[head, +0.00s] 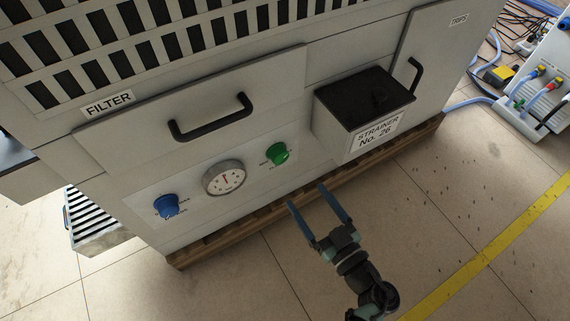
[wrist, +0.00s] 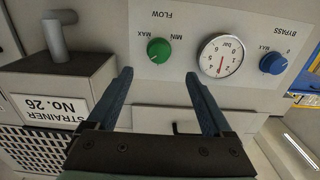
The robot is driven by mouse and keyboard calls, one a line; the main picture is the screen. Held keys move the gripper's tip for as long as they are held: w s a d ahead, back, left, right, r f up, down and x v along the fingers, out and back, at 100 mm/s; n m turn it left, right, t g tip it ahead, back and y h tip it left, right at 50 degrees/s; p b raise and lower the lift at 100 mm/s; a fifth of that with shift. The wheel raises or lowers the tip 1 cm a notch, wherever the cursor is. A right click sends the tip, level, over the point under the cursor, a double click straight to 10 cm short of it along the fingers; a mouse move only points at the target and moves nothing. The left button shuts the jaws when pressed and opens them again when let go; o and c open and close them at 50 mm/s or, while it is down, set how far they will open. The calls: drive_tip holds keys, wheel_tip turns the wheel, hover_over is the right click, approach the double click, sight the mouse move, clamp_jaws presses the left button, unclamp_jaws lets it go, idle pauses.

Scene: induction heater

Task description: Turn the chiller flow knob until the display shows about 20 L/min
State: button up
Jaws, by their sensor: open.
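The green flow knob (head: 277,153) is on the lower front panel, right of a round gauge (head: 224,177). In the wrist view, which is turned over, the green knob (wrist: 158,50) sits under the upside-down word FLOW, with MIN and MAX marks. My gripper (head: 307,196) is open and empty, in front of the panel near the green knob. In the wrist view the two blue fingers (wrist: 158,73) are spread, with the green knob between and beyond their tips, apart from them. The gauge (wrist: 221,55) is marked bar. No display in L/min shows.
A blue bypass knob (head: 166,206) is left of the gauge. The grey strainer box (head: 335,124) juts out right of the green knob. A black handle (head: 212,118) on the filter cover sticks out above the panel. The tiled floor in front is open.

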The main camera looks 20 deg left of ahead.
sight(282, 160)
drive_tip(key=b+x, duration=0.5)
drive_tip(key=x, duration=0.4)
drive_tip(key=shift+w+a+f, duration=0.1)
drive_tip(key=shift+w+a, duration=0.15)
drive_tip(key=shift+w, duration=0.05)
drive_tip(key=shift+w+a+r+b, duration=0.2)
drive_tip(key=shift+w+a+b, duration=0.25)
drive_tip(key=shift+a, duration=0.1)
drive_tip(key=shift+c, duration=0.3)
clamp_jaws()
